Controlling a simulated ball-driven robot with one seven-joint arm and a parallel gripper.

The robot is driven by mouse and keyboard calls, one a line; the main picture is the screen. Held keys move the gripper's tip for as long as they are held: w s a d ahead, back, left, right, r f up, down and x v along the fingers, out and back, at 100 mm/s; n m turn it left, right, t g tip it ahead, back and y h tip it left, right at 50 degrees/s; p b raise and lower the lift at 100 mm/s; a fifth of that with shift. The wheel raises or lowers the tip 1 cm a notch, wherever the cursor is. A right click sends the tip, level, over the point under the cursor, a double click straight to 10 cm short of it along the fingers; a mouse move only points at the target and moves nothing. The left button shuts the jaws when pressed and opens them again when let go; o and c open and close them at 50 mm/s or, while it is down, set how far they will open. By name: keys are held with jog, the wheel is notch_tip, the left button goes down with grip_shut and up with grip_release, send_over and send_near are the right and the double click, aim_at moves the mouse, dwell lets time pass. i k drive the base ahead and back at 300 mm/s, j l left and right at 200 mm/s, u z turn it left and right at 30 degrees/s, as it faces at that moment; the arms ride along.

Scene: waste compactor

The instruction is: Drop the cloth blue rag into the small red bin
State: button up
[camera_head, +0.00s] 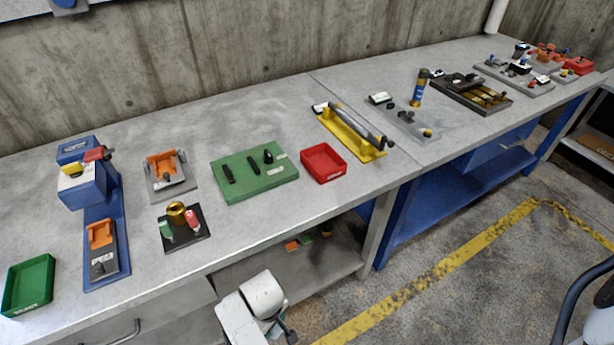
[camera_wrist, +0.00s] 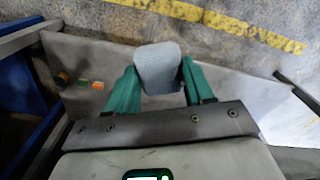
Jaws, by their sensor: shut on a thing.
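The small red bin (camera_head: 323,163) stands open and upright on the grey bench top, between the green board and the yellow tool holder. It looks empty. My gripper (camera_wrist: 158,72) shows in the wrist view with its two teal fingers shut on a folded grey-blue cloth rag (camera_wrist: 159,64). The rag sits between the fingers and sticks out past them. In the head view my arm is low in front of the bench, below the bench top and left of the bin. The rag cannot be made out there.
Small orange and green blocks (camera_head: 296,244) lie on the lower shelf (camera_head: 265,262). A green board (camera_head: 255,180) is left of the bin and a yellow tool holder (camera_head: 350,130) right of it. A green bin (camera_head: 28,285) stands far left.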

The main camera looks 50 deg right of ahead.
aim_at(327, 164)
jog(key=k+l, duration=0.1)
jog(key=l, duration=0.3)
jog(key=l+u, duration=0.15)
jog(key=l, duration=0.2)
jog(key=k+l, duration=0.15)
jog(key=l, duration=0.25)
jog(key=k+l+u, duration=0.15)
jog(key=l, duration=0.2)
jog(key=k+l, duration=0.1)
jog(key=l, duration=0.25)
jog(key=k+l+u, duration=0.1)
jog(key=l, duration=0.3)
